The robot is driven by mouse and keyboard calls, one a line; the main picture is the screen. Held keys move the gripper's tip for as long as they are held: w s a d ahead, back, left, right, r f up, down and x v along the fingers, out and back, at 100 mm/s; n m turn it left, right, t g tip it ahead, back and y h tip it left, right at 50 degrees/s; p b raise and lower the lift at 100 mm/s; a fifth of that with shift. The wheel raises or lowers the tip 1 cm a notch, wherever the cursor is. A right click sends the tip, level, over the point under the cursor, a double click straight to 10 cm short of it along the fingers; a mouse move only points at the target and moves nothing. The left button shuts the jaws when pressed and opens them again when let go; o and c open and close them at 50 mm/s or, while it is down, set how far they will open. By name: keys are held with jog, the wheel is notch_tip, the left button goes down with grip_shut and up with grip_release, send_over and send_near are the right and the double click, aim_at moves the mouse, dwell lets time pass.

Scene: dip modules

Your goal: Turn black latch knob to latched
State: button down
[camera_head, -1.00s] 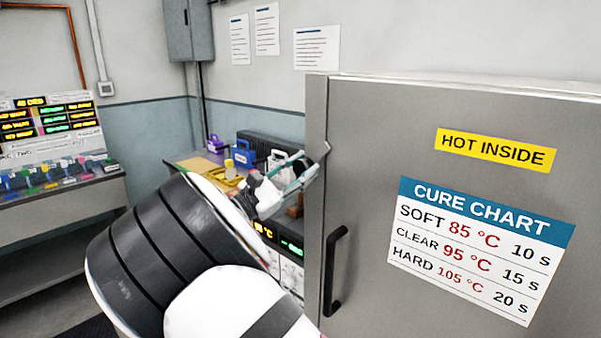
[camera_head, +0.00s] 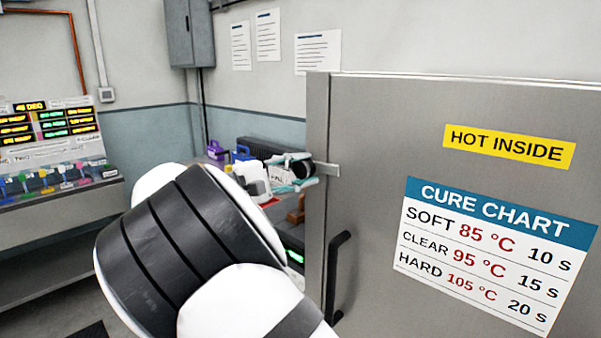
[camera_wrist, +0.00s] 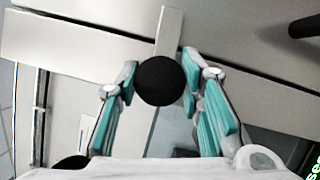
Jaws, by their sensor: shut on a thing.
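The black latch knob (camera_wrist: 160,81) is a round black ball between my fingers in the wrist view. My gripper (camera_wrist: 159,78) is shut on it, with a teal-padded finger on each side. The grey latch bar (camera_head: 327,170) lies roughly level and reaches right onto the door front (camera_head: 380,130). In the wrist view the bar (camera_wrist: 170,26) runs behind the knob and crosses the door seam.
A black door handle (camera_head: 335,275) stands out below the latch; it also shows in the wrist view (camera_wrist: 305,27). A bench with several small items, including a purple case (camera_head: 216,150), is behind my arm. A display shelf (camera_head: 55,170) stands at the far left.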

jog(key=shift+m, duration=0.5)
jog(key=c, duration=1.1)
grip_release()
jog(key=v, duration=1.2)
jog(key=shift+r, duration=0.1)
